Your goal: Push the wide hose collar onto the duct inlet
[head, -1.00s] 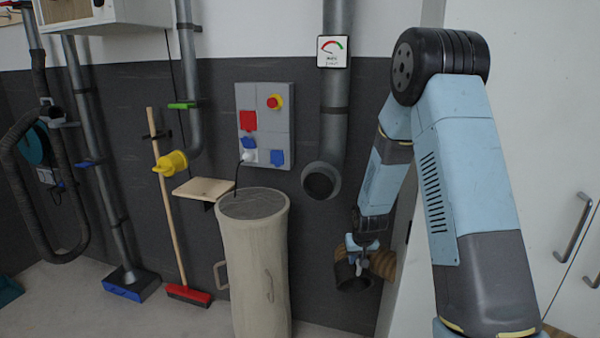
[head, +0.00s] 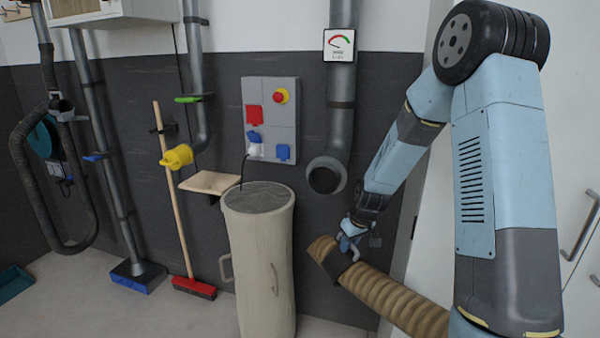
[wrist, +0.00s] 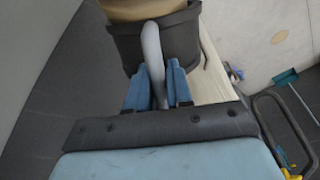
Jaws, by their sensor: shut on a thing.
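The duct inlet (head: 326,178) is a dark round opening at the bottom of the grey vertical duct (head: 341,118) on the wall. My gripper (head: 349,240) is below and slightly right of the inlet, apart from it. It is shut on the hose collar (head: 335,263), a wide dark band on the tan ribbed hose (head: 395,300). In the wrist view, my blue fingers (wrist: 158,88) clasp a curved grey grip (wrist: 152,55) on the dark collar (wrist: 180,35). The collar's mouth cannot be made out clearly. Tan material shows beyond the band.
A pale drum (head: 258,265) stands left of the hose. A switch panel (head: 270,118) and small wooden shelf (head: 209,183) are on the wall. A broom (head: 172,190) leans further left. A white cabinet (head: 570,150) is at the right. Floor shows left of the drum.

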